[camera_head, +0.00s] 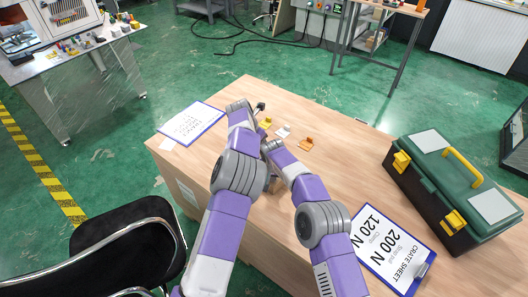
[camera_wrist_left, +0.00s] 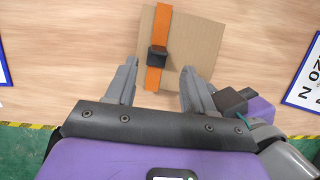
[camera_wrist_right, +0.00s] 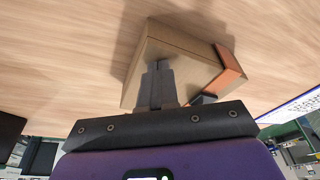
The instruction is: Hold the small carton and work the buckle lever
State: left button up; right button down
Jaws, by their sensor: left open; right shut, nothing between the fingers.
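The small brown carton (camera_wrist_left: 195,45) sits on the wooden table, with an orange strap (camera_wrist_left: 155,22) and a black buckle (camera_wrist_left: 158,54) on it. My left gripper (camera_wrist_left: 159,68) is open, its fingertips near the carton's close edge, with the strap and buckle between them in the left wrist view. My right gripper (camera_wrist_right: 158,66) is shut and empty, its tips in front of the carton (camera_wrist_right: 180,43) in the right wrist view. I cannot tell if they touch it. A dark part, probably the buckle, shows beside the strap (camera_wrist_right: 230,70). In the head view my arms mostly hide the carton.
A green and black toolbox (camera_head: 433,172) and a crate sheet clipboard (camera_head: 385,262) stand on the table at right. Another clipboard (camera_head: 193,123) lies at the left edge. Small orange, white and yellow pieces (camera_head: 306,143) lie behind my arms. A black chair (camera_head: 120,240) stands front left.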

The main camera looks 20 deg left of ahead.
pick_arm(q)
jog(key=x, duration=0.8)
jog(key=shift+w+f, duration=0.2)
jog(key=shift+f, duration=0.15)
grip_shut()
